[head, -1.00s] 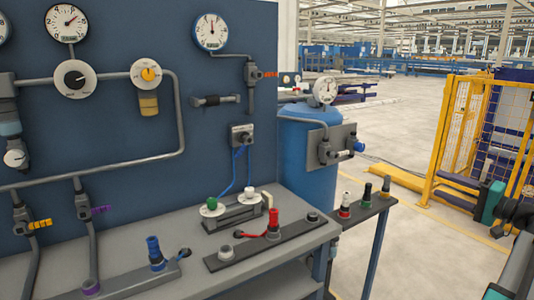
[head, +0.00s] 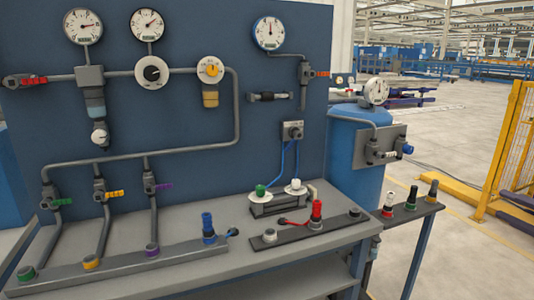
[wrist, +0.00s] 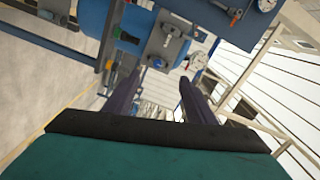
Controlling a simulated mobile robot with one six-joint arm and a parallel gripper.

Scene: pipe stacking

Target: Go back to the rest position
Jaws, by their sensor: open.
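My gripper (wrist: 158,92) shows in the wrist view as two dark fingers spread apart, with nothing between them. Beyond the fingers, the wrist view shows a tilted scene with the blue tank (wrist: 150,35) and a gauge (wrist: 197,61). My gripper is not seen in the head view. In the head view, the workbench (head: 330,238) stands before a blue panel (head: 200,110). A red pipe piece (head: 316,212) and a blue pipe piece (head: 208,225) stand upright on bases on the bench.
A yellow fence (head: 500,150) is at the far right. The floor (head: 470,255) between fence and stand is clear.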

